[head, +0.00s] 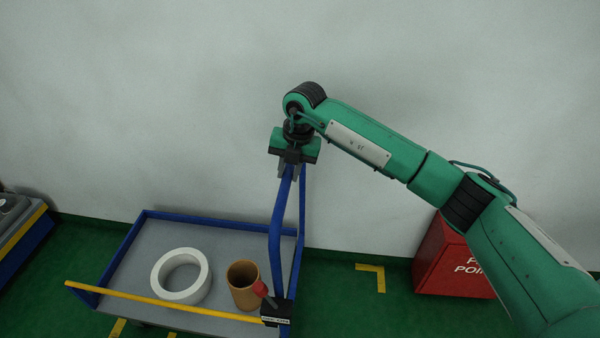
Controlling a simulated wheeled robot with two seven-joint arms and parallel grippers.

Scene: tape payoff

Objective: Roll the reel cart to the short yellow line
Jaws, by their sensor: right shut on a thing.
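The reel cart (215,238) is a grey tray with blue rims and a yellow bar along its front edge. It carries a white ring-shaped reel (163,284) and a brown hollow core (243,292). A blue handle (276,235) rises at its right end. My right gripper (288,172) points down and is shut on the top of this handle. Yellow floor marks show: a corner-shaped one (380,279) right of the cart and short pieces (117,328) at the cart's front left. I cannot tell which is the short yellow line. My left gripper is out of view.
A red box (440,258) with white lettering stands by the wall at right, partly behind my arm. A blue and yellow unit (25,235) is at far left. A red knob (260,288) sits at the cart's front right corner.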

